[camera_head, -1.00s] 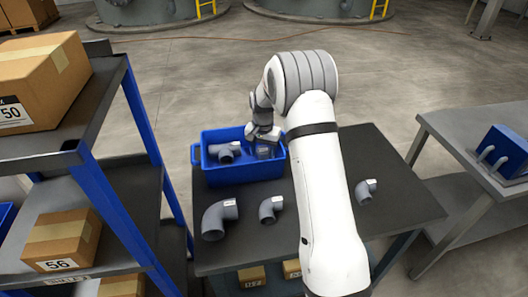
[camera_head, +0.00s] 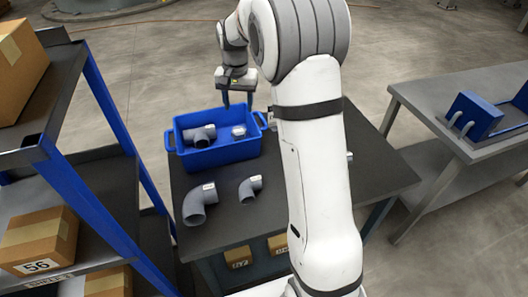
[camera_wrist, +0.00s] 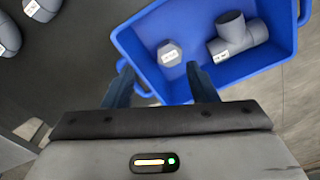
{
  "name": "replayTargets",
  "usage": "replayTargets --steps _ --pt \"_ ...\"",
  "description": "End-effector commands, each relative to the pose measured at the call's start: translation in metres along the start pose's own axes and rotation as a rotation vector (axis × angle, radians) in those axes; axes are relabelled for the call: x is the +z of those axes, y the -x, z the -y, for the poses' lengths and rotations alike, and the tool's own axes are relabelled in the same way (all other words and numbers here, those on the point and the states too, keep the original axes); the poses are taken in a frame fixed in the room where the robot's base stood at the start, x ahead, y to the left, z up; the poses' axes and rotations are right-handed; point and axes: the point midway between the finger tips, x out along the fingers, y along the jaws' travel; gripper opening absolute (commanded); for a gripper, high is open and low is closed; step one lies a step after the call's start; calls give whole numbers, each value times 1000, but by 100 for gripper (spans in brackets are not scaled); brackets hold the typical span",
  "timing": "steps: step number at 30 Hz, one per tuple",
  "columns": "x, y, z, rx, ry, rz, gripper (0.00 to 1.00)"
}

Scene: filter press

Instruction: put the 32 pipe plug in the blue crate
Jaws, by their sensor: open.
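The blue crate (camera_head: 228,150) stands on the dark table at its far left corner. A short grey plug-like fitting with a white label (camera_head: 239,132) lies inside it on the right, apart from the crate's other fitting; its label is too small to read. In the wrist view the same fitting (camera_wrist: 170,54) rests on the crate floor beyond my fingertips. My gripper (camera_head: 237,106) is open and empty, above the crate's far right part. Its two fingers (camera_wrist: 158,72) show in the wrist view, with nothing between them.
A grey tee (camera_head: 200,136) lies in the crate's left part. A large elbow (camera_head: 199,204) and a smaller elbow (camera_head: 249,189) lie on the table before the crate. A shelf with boxes (camera_head: 38,241) stands left, and another table (camera_head: 463,132) right. My arm hides the table's middle.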

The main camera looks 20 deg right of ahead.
Motion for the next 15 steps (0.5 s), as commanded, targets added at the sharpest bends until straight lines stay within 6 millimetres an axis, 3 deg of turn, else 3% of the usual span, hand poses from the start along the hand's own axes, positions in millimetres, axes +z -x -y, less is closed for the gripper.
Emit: replayTargets --steps 1,6,10,15 --pt "19 18 -9 -8 29 -18 52" --pt "86 50 -40 -23 138 -61 52" --pt "139 63 -65 -32 223 -94 52" --pt "208 63 -97 -39 328 -139 52"
